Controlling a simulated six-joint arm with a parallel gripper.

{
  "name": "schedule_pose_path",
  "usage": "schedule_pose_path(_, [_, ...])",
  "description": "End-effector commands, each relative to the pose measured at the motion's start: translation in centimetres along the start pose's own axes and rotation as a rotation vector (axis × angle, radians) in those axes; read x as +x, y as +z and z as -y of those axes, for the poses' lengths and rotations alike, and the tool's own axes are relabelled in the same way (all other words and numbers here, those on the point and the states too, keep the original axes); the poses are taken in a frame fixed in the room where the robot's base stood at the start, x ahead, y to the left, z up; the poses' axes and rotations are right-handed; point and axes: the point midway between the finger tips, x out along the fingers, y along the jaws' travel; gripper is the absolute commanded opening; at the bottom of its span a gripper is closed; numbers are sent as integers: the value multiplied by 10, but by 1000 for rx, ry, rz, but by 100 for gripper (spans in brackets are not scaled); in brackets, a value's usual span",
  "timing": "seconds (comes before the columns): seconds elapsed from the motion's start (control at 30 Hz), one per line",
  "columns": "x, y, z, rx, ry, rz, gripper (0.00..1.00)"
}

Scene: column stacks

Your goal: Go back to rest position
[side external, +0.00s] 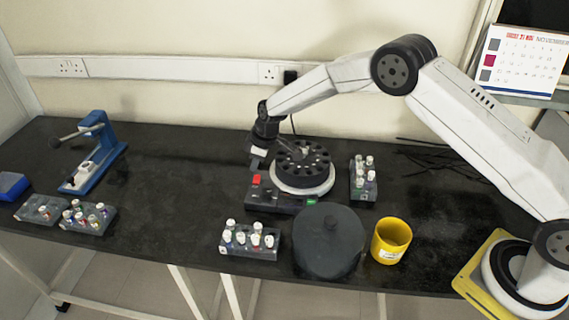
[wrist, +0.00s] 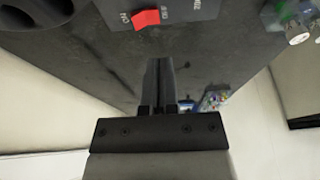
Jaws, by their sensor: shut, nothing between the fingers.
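My gripper (side external: 256,166) is at the left edge of the centrifuge-like device, in the side external view. The fingers are shut, with nothing between them; they also show in the wrist view (wrist: 159,62), pointing over the dark bench. The device has a round black rotor (side external: 302,160) with several holes, a red switch (side external: 256,180) and a dark base (side external: 283,203). The red switch also shows in the wrist view (wrist: 147,18), beyond the fingertips. The exact height of the fingertips above the bench is hard to tell.
A vial rack (side external: 251,243) and a round black lid (side external: 328,243) are at the front; a yellow cup (side external: 391,240) stands to their right. Another rack (side external: 363,180) is right of the device. A blue tool (side external: 93,165) and more racks are at left. Bench between is clear.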

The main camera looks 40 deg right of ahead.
Motion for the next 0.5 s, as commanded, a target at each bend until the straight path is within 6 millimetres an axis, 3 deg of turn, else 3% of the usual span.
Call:
schedule_pose_path(0.33, [-2,1,0,4,2,1,0])
schedule_pose_path(0.5, [-14,7,0,34,11,6,0])
